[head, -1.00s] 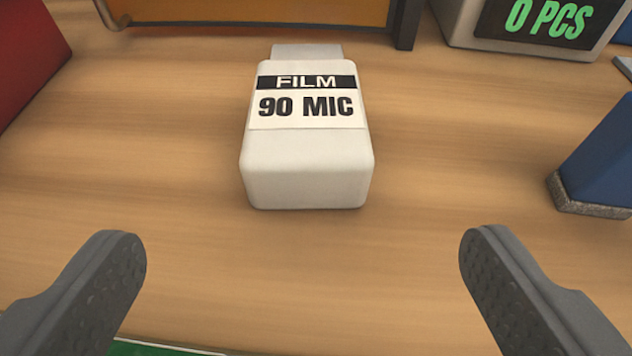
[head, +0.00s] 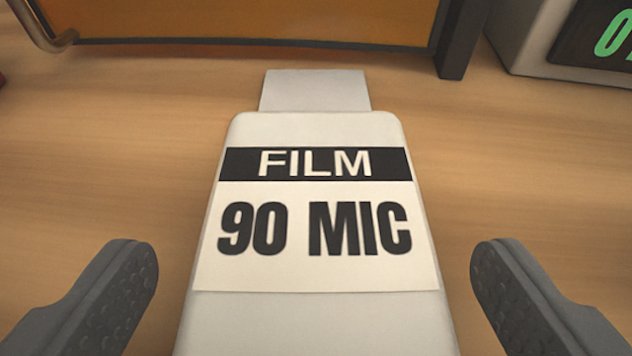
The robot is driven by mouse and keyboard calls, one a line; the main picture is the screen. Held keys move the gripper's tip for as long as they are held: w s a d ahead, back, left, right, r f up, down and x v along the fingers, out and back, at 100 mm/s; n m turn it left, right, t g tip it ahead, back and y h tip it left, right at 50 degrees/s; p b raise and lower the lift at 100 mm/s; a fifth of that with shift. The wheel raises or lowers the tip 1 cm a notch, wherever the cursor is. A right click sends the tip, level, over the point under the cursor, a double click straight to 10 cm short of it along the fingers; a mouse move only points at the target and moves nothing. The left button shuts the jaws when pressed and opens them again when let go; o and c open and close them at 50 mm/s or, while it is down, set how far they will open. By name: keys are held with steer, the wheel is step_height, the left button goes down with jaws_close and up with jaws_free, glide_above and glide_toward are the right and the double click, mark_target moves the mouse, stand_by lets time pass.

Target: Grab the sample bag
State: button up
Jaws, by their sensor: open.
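My gripper (head: 315,268) is open, with one grey finger on the left of the bag and one on the right. Table shows between the bag and each fingertip, so neither appears to touch it. The near end of the bag is cut off by the bottom of the picture.
An orange panel (head: 240,20) with a dark frame and a metal handle stands behind the bag. A light grey device (head: 528,38) with a green-digit display is at the top right. Bare wooden table (head: 110,170) lies on both sides of the bag.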

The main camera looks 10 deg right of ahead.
mark_target(313, 252)
steer(key=x, duration=0.3)
steer(key=shift+w+f+b, duration=0.2)
steer(key=shift+b, duration=0.2)
steer(key=c, duration=1.1)
